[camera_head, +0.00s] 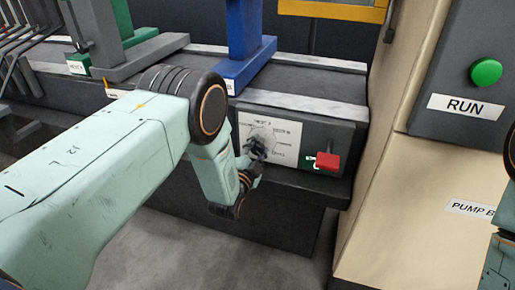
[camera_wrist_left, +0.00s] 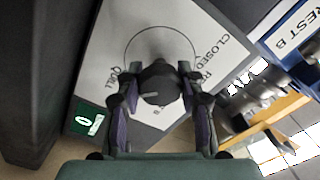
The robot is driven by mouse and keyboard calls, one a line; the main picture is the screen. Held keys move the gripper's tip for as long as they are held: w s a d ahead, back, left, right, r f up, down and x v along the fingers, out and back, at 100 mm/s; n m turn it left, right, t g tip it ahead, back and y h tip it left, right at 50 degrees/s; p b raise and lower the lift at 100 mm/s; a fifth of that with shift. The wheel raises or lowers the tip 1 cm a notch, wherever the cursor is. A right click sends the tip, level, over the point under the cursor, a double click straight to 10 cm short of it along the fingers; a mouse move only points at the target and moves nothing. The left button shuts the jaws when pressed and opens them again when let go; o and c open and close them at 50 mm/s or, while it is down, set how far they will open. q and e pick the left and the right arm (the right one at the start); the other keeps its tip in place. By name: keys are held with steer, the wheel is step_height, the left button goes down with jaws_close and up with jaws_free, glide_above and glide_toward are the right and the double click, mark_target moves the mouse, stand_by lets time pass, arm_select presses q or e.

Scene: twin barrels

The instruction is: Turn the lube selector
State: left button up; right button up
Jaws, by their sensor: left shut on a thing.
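The lube selector is a dark round knob (camera_wrist_left: 158,90) on a pale plate (camera_head: 285,135) on the front of the grey bench. The plate (camera_wrist_left: 125,30) has a printed circle and lettering, including "CLOSED" at upper right. My left gripper (camera_wrist_left: 158,82) has one finger on each side of the knob and is shut on it. In the head view my left gripper (camera_head: 257,160) is at the plate, and its fingers partly hide the knob. My right gripper is out of view.
A red block (camera_head: 328,161) sits right of the plate, by a green tag (camera_head: 310,163). A blue stand (camera_head: 240,65) and a green stand (camera_head: 97,55) are on the bench. A beige cabinet with a green RUN button (camera_head: 486,72) stands at right.

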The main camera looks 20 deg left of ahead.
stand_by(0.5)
arm_select(q)
steer(key=o, duration=1.2)
steer(key=s, duration=1.2)
steer(key=shift+a, duration=0.2)
